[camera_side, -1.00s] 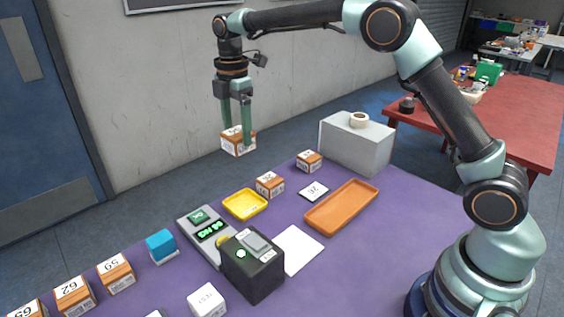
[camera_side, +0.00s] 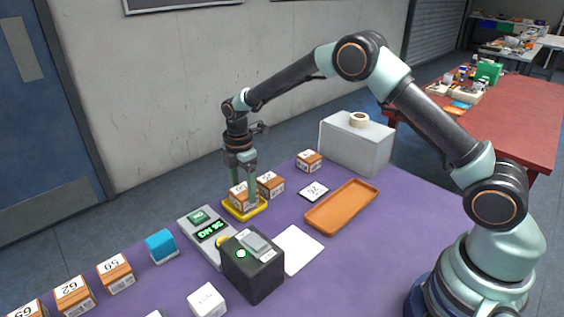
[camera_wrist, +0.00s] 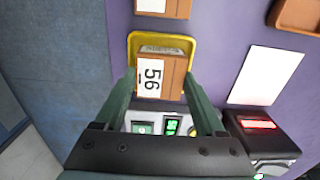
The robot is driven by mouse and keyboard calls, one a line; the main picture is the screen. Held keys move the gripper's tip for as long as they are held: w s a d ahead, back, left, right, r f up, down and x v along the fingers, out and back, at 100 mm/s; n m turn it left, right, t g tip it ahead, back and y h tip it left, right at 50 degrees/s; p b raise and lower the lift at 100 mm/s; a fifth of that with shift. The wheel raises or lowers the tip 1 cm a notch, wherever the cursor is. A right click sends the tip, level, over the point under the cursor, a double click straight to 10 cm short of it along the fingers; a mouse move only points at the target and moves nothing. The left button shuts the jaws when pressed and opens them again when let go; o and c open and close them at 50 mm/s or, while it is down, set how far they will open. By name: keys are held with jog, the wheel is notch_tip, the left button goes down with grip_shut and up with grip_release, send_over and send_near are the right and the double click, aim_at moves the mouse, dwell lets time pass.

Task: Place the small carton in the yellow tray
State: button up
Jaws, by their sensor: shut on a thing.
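A small brown and white carton (camera_side: 242,201) is between the fingers of my gripper (camera_side: 238,193), which is shut on it. In the wrist view this carton (camera_wrist: 152,77) shows a white label with "56". The carton is down within the outline of the yellow tray (camera_side: 244,218), upright as far as I can see. In the wrist view the tray's yellow rim (camera_wrist: 165,37) shows around the far side and edges of the carton. I cannot tell whether the carton's underside touches the tray floor.
Another carton (camera_side: 270,184) stands close behind the tray, and one more (camera_side: 309,161) farther back. A grey device with a green display (camera_side: 211,230) is in front of the tray. An orange tray (camera_side: 342,207), a white sheet (camera_side: 297,250) and a black scanner box (camera_side: 252,268) lie to the right.

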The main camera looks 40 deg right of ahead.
jog(key=shift+f, duration=0.45)
jog(key=shift+f, duration=0.1)
jog(key=o, duration=1.5)
